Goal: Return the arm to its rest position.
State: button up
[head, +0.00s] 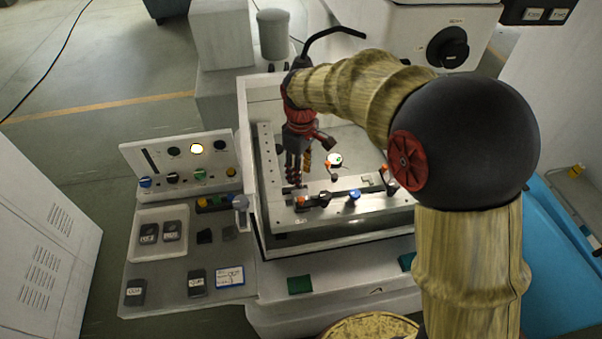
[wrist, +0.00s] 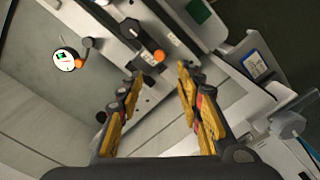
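My arm reaches from the right of the head view over the machine's open tank (head: 249,190). My gripper (head: 298,172) hangs down inside the tank, above its left part and close to the clamping rail (head: 335,193). In the wrist view, my gripper (wrist: 160,78) has its two yellow-padded fingers apart, with nothing between them. The rail with its knobs and an orange button (wrist: 159,55) lies beyond the fingertips. A round white dial with a green mark (head: 335,160) is in the tank to the right of my gripper; it also shows in the wrist view (wrist: 66,60).
A control panel (head: 187,175) with a lit lamp stands left of the tank. Below it, a shelf holds a white tray (head: 147,219) with dark blocks, loose blocks and a label card (head: 230,277). A grey cylinder (head: 273,36) stands behind. A blue bin (head: 560,235) is at right.

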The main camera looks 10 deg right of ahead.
dwell(0.4)
jog(key=s+d+r+m+t+b, duration=0.1)
jog(key=s+d+m+b, duration=0.3)
jog(key=s, duration=0.8)
jog(key=s+d+r+m+t+b, duration=0.2)
jog(key=s+d+m+t+b, duration=0.2)
jog(key=s+b, duration=0.3)
jog(key=s+m, duration=0.1)
jog(key=s, duration=0.4)
jog(key=shift+s+d+t, duration=0.15)
jog(key=shift+s+t, duration=0.1)
jog(key=shift+t, duration=0.05)
